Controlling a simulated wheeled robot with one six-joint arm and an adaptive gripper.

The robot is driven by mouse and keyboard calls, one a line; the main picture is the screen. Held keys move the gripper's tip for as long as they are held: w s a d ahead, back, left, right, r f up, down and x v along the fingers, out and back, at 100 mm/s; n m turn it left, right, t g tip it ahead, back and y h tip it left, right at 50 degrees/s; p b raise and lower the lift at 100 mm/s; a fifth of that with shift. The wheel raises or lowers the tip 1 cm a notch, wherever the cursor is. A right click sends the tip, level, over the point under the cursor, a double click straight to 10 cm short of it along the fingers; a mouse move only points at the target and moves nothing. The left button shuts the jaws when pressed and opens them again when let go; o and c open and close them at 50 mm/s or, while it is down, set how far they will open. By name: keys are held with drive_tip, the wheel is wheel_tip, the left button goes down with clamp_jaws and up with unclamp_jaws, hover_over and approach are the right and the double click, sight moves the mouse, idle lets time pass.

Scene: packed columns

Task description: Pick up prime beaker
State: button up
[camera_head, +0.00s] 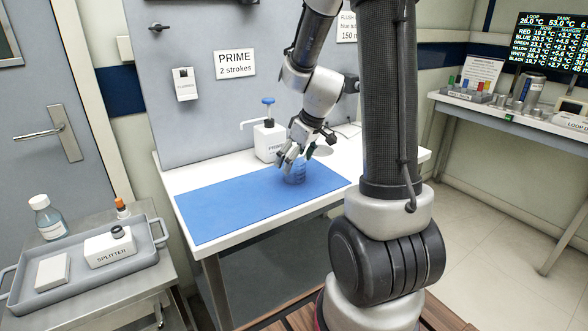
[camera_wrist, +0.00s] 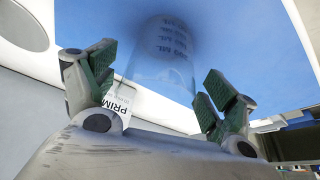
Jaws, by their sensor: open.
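The prime beaker (camera_head: 295,173) is a clear glass beaker standing on the blue mat (camera_head: 240,203) near its right end. My gripper (camera_head: 290,158) is at the beaker, coming down from above right. In the wrist view the beaker (camera_wrist: 160,65) shows as clear glass with printed volume marks. It lies between the two green-padded fingers of my gripper (camera_wrist: 155,95), which are apart. Clear space shows between the beaker and the right finger; I cannot tell whether the left finger touches it. My gripper partly hides the beaker in the head view.
A white pump bottle (camera_head: 268,140) with a blue top stands behind the mat, close to my gripper. A grey tray (camera_head: 85,275) with a splitter box (camera_head: 110,248) is on the left cart. The mat's left part is clear.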

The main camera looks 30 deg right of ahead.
drive_tip(key=x, duration=0.3)
drive_tip(key=shift+w+f, duration=0.1)
drive_tip(key=shift+f, duration=0.15)
drive_tip(key=c, duration=1)
drive_tip(key=shift+o, duration=0.2)
